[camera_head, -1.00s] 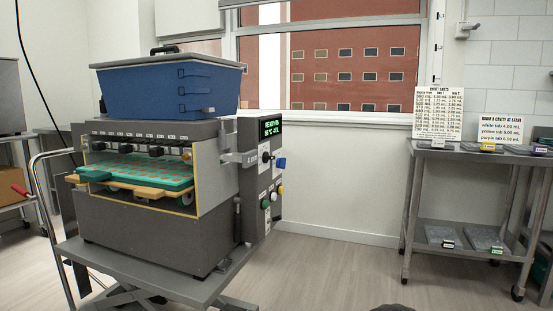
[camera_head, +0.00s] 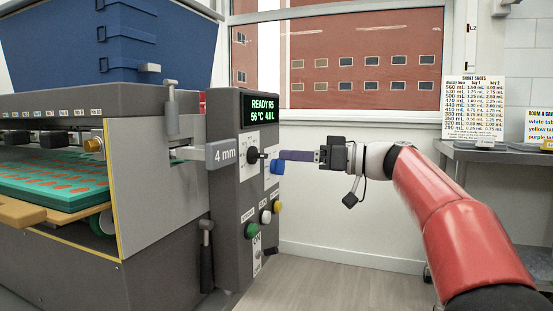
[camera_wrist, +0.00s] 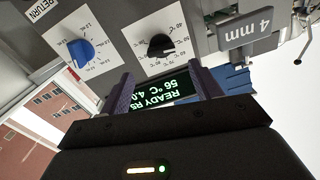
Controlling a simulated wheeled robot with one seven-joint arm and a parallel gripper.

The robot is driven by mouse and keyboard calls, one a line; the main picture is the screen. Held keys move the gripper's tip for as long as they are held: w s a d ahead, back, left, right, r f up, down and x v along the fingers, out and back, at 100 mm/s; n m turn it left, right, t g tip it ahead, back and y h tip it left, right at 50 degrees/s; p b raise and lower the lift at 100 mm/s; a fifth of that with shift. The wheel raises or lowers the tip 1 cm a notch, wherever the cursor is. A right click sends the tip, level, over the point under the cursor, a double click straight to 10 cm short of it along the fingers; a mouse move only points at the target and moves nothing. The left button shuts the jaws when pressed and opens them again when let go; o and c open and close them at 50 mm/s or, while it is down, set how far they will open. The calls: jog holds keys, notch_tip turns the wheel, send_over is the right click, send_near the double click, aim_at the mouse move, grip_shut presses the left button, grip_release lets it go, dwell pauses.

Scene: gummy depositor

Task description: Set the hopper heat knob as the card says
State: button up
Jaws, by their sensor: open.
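The black knob (camera_head: 253,154) sits on a white dial plate on the depositor's control panel. In the wrist view the black knob (camera_wrist: 160,45), inverted, stands beyond the fingertips, roughly between them; its °C scale is too small to read surely. My gripper (camera_head: 281,155) points left at the panel, and its purple fingers (camera_wrist: 162,84) are apart and empty. I cannot tell whether they touch the panel. The blue knob (camera_head: 277,167) is to the right of the black one. The green display (camera_head: 261,109) reads READY and 56 °C. A SHORT SHOTS card (camera_head: 472,107) stands at the right.
A 4 mm tag (camera_head: 222,154) and its lever stick out left of the black knob. Green (camera_head: 251,230), white (camera_head: 266,217) and yellow (camera_head: 278,207) buttons lie below. A second card (camera_head: 538,125) is cut off at the right edge. Open floor lies right of the depositor.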

aim_at(257, 156)
jog(key=x, duration=0.7)
jog(key=shift+a+p, duration=0.35)
jog(key=c, duration=1)
